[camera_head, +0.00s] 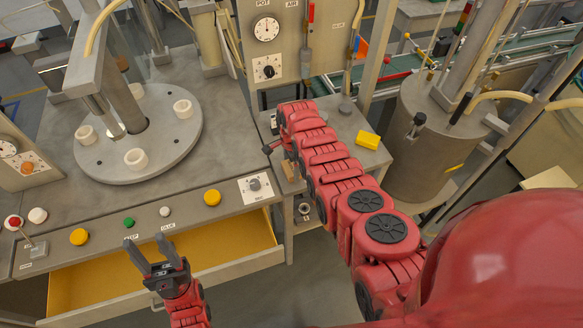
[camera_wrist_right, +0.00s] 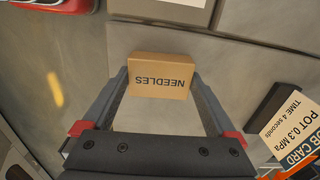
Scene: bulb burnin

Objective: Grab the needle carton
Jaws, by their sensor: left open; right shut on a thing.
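The needle carton (camera_wrist_right: 160,77) is a small tan box with "NEEDLES" printed on it, seen upside down in the right wrist view. My right gripper (camera_wrist_right: 161,90) is shut on it, with a finger along each side. In the head view my red right arm reaches to the grey side table and hides most of that gripper and carton. My left gripper (camera_head: 150,250) is open and empty, in front of the open drawer.
A yellow box (camera_head: 368,139) sits on the side table right of my right arm. A round turntable (camera_head: 138,140) with several white cups is at left. The yellow-lined drawer (camera_head: 170,262) stands open below the button panel. A job card (camera_wrist_right: 298,130) and dark block (camera_wrist_right: 273,107) lie right of the carton.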

